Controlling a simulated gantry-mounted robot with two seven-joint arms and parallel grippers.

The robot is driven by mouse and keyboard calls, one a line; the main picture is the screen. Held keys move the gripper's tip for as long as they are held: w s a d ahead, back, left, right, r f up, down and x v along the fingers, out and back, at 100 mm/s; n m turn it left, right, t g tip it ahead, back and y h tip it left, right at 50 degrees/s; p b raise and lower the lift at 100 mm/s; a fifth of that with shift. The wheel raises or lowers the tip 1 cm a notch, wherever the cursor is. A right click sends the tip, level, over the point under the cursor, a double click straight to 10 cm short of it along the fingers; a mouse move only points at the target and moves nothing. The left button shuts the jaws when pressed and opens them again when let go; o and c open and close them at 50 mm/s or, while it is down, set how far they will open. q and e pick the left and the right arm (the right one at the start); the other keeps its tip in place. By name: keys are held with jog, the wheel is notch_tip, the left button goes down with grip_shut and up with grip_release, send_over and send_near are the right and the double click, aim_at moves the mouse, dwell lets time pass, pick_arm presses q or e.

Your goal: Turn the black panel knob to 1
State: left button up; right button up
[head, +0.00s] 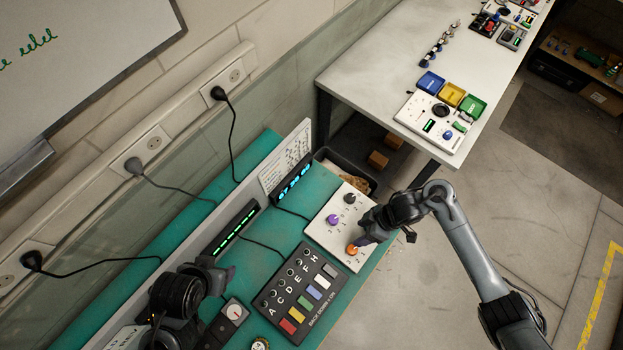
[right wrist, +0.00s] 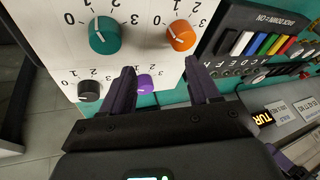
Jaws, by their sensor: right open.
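The black panel knob (head: 349,198) is at the far corner of a white knob panel (head: 318,232); it also shows in the right wrist view (right wrist: 90,90), left of the fingers. Its white pointer mark seems to point toward 0, but it is small. A purple knob (head: 333,219) and an orange knob (head: 352,249) share the panel, and a teal knob (right wrist: 104,36) shows in the right wrist view. My right gripper (right wrist: 162,72) is open and empty over the panel, its fingers either side of the purple knob in that picture. My left gripper (head: 224,275) is low left; its jaws are unclear.
A dark button box (head: 300,292) with colored keys and lettered switches lies beside the panel on the teal bench mat (head: 180,240). A green-lit display bar (head: 235,227) and a blue-lit display (head: 295,180) stand behind. Cables run across the mat. A white table (head: 400,50) stands beyond a gap.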

jog(key=t+b, duration=0.1)
send_near(351, 197)
jog(key=s, duration=0.5)
jog(key=w+r+t+b, duration=0.1)
jog(key=w+r, duration=0.1)
jog(key=w, duration=0.1)
pick_arm(q)
notch_tip(351, 197, down, 5)
jog(key=shift+s+a+f+b, duration=0.1)
jog(key=shift+s+b, duration=0.05)
jog(key=shift+b, duration=0.95)
pick_arm(e)
jog(key=shift+n+h, duration=0.3)
jog(key=shift+h, duration=0.1)
jog(key=x, duration=1)
jog(key=shift+w+f, duration=0.25)
jog(key=shift+w, duration=0.15)
